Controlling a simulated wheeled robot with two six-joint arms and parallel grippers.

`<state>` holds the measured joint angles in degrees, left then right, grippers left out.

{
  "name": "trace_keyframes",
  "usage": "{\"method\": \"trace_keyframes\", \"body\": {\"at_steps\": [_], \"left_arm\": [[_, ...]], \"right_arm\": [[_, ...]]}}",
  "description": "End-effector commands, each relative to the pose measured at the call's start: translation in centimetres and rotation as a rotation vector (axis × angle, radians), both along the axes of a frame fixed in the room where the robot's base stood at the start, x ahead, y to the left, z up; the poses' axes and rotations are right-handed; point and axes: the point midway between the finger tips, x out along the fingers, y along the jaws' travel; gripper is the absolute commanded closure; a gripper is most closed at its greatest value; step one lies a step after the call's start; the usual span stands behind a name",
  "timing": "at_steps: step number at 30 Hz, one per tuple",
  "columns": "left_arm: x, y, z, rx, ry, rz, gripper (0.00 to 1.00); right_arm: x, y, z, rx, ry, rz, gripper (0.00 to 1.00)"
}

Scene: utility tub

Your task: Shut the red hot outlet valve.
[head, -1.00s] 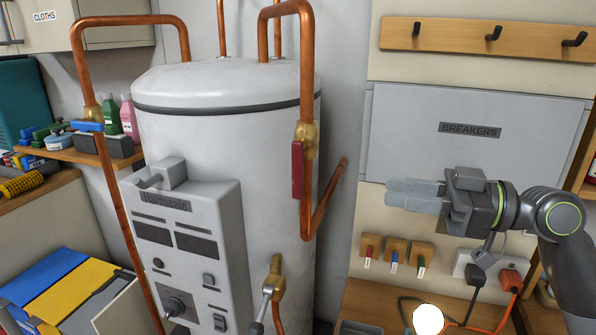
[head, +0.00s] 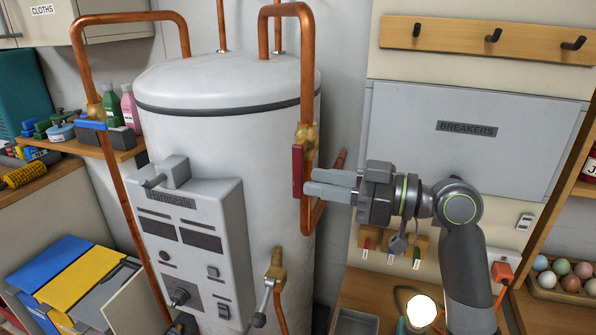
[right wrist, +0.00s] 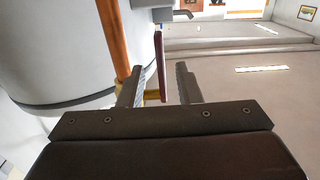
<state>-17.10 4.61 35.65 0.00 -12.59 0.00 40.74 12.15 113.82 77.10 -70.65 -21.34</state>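The red valve handle (head: 297,172) hangs upright, along the vertical copper outlet pipe (head: 307,80), just below a brass valve body (head: 307,138). My right gripper (head: 308,182) points left at the handle, with its fingertips right beside it. My left gripper is not in view.
The white tank (head: 220,120) stands just left of the handle. A blue handle (head: 90,125) sits across the left copper pipe. A grey control box (head: 200,245) is on the tank's front. The breaker panel (head: 465,135) is on the wall behind my right arm. A lit lamp (head: 421,310) stands below.

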Motion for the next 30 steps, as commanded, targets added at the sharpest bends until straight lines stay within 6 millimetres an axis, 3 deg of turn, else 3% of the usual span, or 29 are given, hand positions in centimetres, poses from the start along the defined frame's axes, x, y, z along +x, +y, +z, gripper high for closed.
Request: {"method": "trace_keyframes", "body": {"at_steps": [10,23,30], "left_arm": [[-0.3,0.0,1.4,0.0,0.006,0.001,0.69],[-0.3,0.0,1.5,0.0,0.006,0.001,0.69],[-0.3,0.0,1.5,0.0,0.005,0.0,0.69]], "right_arm": [[1.1,3.7,0.2,0.003,0.001,0.003,0.69],[1.4,4.4,0.0,0.0,-0.001,0.001,0.69],[1.4,4.4,0.0,0.0,-0.001,0.001,0.98]]}}
